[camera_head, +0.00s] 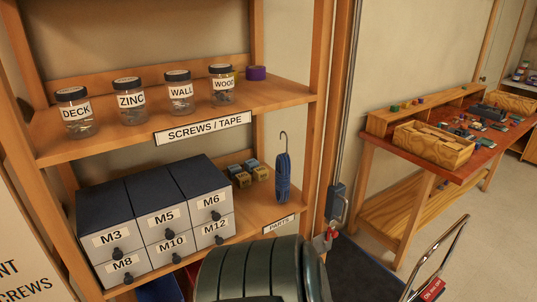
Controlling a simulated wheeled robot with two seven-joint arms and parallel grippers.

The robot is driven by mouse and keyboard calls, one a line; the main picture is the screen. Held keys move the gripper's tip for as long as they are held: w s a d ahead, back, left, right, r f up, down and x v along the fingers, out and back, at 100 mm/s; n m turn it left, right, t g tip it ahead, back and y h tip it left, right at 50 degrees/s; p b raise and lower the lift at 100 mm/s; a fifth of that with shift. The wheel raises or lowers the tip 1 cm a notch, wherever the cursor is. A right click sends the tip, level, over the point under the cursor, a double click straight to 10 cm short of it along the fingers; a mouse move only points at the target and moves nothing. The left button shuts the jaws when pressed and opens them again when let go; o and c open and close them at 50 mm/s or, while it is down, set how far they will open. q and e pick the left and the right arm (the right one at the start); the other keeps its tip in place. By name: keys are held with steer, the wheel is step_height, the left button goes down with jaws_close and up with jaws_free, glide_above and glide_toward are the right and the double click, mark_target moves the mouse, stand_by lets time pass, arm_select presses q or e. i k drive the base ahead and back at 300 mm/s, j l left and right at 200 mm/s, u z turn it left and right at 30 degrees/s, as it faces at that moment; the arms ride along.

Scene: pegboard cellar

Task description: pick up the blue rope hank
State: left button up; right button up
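The blue rope hank (283,180) is a narrow, upright bundle at the right end of the lower shelf (250,215), beside the wooden post. A thin grey hook (284,140) rises from its top; what the hook hangs on, if anything, is not clear. Nothing covers the hank from this view. Neither of my grippers is in view.
Small colored boxes (250,173) sit left of the hank, beside grey labelled drawers (153,222). Jars (131,101) stand on the upper shelf (284,95). A dark green ribbed rounded object (255,272) stands low in front. A workbench (408,175) is at right.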

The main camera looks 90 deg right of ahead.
mark_target(283, 163)
steer(key=z, duration=2.85)
steer(key=i+l, duration=0.15)
steer(key=l, duration=0.6)
steer(key=i+l+u, duration=0.15)
steer(key=l, duration=1.35)
steer(key=i+l+u, duration=0.15)
steer(key=l, duration=0.6)
